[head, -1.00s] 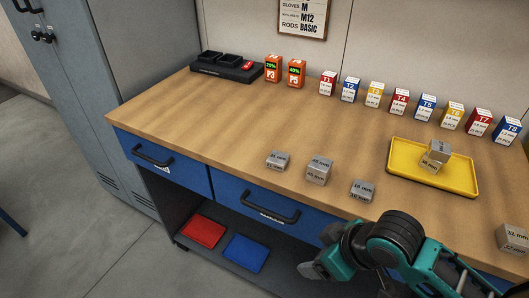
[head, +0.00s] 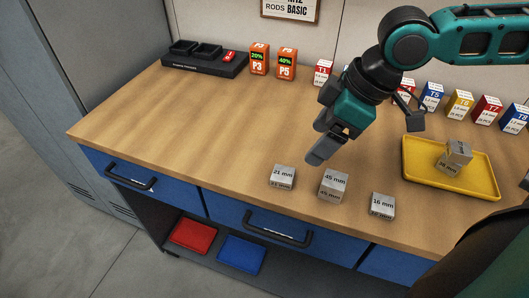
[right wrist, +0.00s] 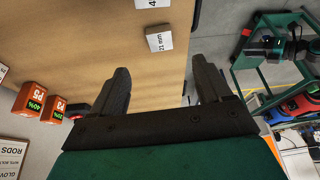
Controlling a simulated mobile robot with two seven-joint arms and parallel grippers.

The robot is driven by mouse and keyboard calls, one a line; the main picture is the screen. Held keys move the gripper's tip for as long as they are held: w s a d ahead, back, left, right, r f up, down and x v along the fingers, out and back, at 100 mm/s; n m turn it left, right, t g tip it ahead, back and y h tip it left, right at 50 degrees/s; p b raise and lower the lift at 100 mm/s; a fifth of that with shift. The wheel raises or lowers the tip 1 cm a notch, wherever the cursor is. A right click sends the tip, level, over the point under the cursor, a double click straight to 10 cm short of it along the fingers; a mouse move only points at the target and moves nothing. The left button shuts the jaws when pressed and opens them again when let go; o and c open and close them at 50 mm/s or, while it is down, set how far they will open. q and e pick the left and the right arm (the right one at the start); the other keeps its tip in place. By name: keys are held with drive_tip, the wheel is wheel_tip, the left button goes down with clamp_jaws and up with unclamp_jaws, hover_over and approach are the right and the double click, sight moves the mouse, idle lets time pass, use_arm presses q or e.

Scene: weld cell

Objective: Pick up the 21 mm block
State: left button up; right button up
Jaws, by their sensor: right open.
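The 21 mm block (head: 283,177) is a small grey metal block on the wooden bench, the leftmost of three blocks near the front edge. It also shows in the right wrist view (right wrist: 158,39), ahead of the fingers and apart from them. My right gripper (head: 323,149) hangs above the bench, behind and to the right of the block. In the right wrist view its two fingers (right wrist: 160,88) are spread with nothing between them. My left gripper is not in view.
A 45 mm block (head: 333,185) and a 16 mm block (head: 381,206) stand to the right. A yellow tray (head: 415,180) holds stacked blocks. Orange boxes P3 (head: 259,60) and P5 (head: 286,65), a black charger (head: 205,60) and small labelled boxes line the back. The bench's left part is clear.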

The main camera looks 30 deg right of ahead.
drive_tip(key=b, duration=0.4)
hover_over(283, 173)
drive_tip(key=s+d, duration=0.2)
drive_tip(key=d, duration=0.1)
drive_tip(key=f, duration=0.6)
drive_tip(key=shift+a, duration=0.25)
drive_tip(key=shift+w+a+f+b, duration=0.15)
drive_tip(key=shift+a+f+b, duration=0.1)
drive_tip(key=shift+f+b, duration=0.25)
drive_tip(key=b+x, duration=0.1)
drive_tip(key=x, duration=0.2)
drive_tip(key=shift+a+f+b, duration=0.2)
drive_tip(key=shift+f+b, duration=0.05)
drive_tip(key=shift+b, duration=0.05)
drive_tip(key=shift+w+a+f, duration=0.1)
drive_tip(key=shift+f, duration=0.35)
drive_tip(key=shift+a, duration=0.1)
drive_tip(key=shift+c, duration=0.9)
drive_tip(key=shift+w, duration=0.1)
drive_tip(key=c, duration=1)
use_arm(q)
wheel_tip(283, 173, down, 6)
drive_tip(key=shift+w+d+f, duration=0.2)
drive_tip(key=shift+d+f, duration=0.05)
